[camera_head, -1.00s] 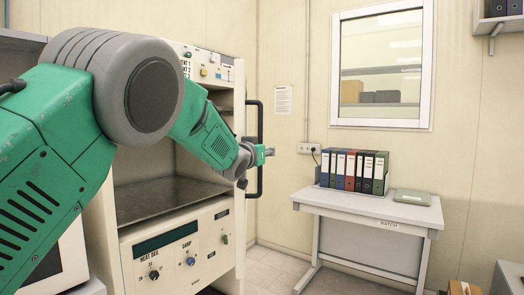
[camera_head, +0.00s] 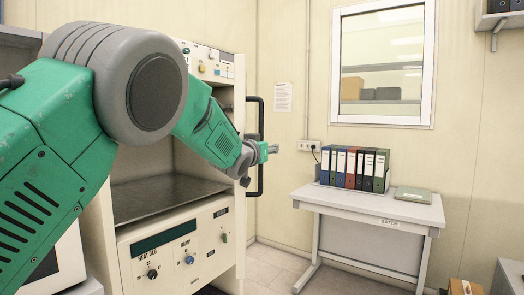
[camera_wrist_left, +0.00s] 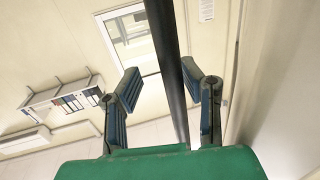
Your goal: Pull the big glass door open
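A tall cream cabinet (camera_head: 220,70) with an open-looking bay and metal shelf stands at the left. Its long black vertical handle (camera_head: 260,118) stands out at the cabinet's right edge. The door's glass cannot be made out clearly. My left gripper (camera_head: 268,149) is at mid-height of the handle. In the left wrist view, my left gripper (camera_wrist_left: 161,75) is open, with one finger on each side of the dark handle bar (camera_wrist_left: 172,60). A gap shows between each finger and the bar. My right gripper is not in view.
A grey table (camera_head: 345,203) with several binders (camera_head: 350,169) and a green folder (camera_head: 412,195) stands to the right. A window (camera_head: 382,65) is in the back wall. Clear floor (camera_head: 275,262) lies between the cabinet and table.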

